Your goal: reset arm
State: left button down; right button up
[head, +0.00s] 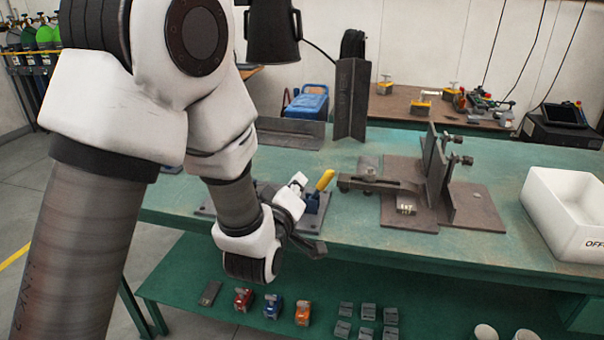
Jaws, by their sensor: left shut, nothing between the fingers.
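My left arm comes in from the left and reaches down to the front edge of the green workbench (400,240). My left gripper (312,246) is at that edge, shut and empty, and partly hidden by my own wrist. It is just in front of a clamp with a blue body and yellow handle (324,180), which stands on a grey plate (331,222). I cannot tell whether the gripper touches the clamp or plate. My right gripper is not in view.
A steel fixture (466,206) stands right of the clamp, and a white bin (560,205) is at the far right. An upright steel angle (351,100) stands behind. The lower shelf (190,285) holds red, blue and orange items and several grey blocks.

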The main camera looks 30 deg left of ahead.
pick_arm(q)
jog(key=shift+s+a+r, duration=0.1)
jog(key=shift+s, duration=0.75)
